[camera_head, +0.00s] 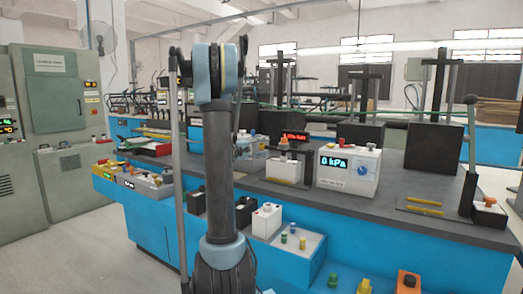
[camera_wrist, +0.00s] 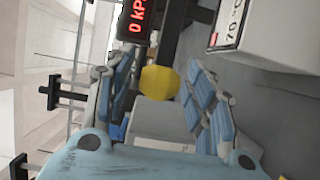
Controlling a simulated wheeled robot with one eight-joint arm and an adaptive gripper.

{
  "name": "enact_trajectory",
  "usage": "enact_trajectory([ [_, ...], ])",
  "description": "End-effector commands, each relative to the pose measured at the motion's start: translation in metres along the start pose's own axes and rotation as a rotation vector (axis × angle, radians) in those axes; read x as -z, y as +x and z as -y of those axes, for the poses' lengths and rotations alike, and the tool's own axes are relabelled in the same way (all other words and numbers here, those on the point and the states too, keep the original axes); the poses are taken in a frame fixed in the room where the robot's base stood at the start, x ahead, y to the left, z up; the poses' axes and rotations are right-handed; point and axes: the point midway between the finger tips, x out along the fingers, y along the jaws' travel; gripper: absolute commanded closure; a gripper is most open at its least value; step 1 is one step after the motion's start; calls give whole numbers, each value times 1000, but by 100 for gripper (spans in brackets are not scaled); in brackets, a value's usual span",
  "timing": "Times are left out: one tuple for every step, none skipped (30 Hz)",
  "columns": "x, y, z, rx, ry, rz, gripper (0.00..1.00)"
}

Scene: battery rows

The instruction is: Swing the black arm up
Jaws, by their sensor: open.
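In the wrist view a dark bar (camera_wrist: 172,36), likely the black arm, runs down from the top and ends at a round yellow knob (camera_wrist: 159,83). My gripper (camera_wrist: 164,88) is open, with one blue-padded finger on each side of the knob. The knob shows in the gap, and I cannot tell whether either finger touches it. In the head view my gripper (camera_head: 246,148) is small and partly hidden behind my own arm, near a device with a red display (camera_head: 294,136). The black arm is not clear there.
A red 0 kPa display (camera_wrist: 138,16) is close by in the wrist view, with a pale box (camera_wrist: 270,38) at upper right. In the head view a white gauge box (camera_head: 348,171) stands on the grey bench top, and a tall lever (camera_head: 472,140) stands far right.

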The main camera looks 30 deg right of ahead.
Motion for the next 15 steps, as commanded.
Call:
enact_trajectory([
  [0, 0, 0, 0, 0, 0, 50],
  [0, 0, 0, 0, 0, 0, 50],
  [0, 0, 0, 0, 0, 0, 50],
  [0, 0, 0, 0, 0, 0, 50],
  [0, 0, 0, 0, 0, 0, 50],
  [0, 0, 0, 0, 0, 0, 50],
  [0, 0, 0, 0, 0, 0, 55],
  [0, 0, 0, 0, 0, 0, 61],
  [0, 0, 0, 0, 0, 0, 70],
  [0, 0, 0, 0, 0, 0, 77],
  [0, 0, 0, 0, 0, 0, 84],
  [0, 0, 0, 0, 0, 0, 93],
  [0, 0, 0, 0, 0, 0, 100],
  [0, 0, 0, 1, 0, 0, 100],
  [0, 0, 0, 1, 0, 0, 100],
])
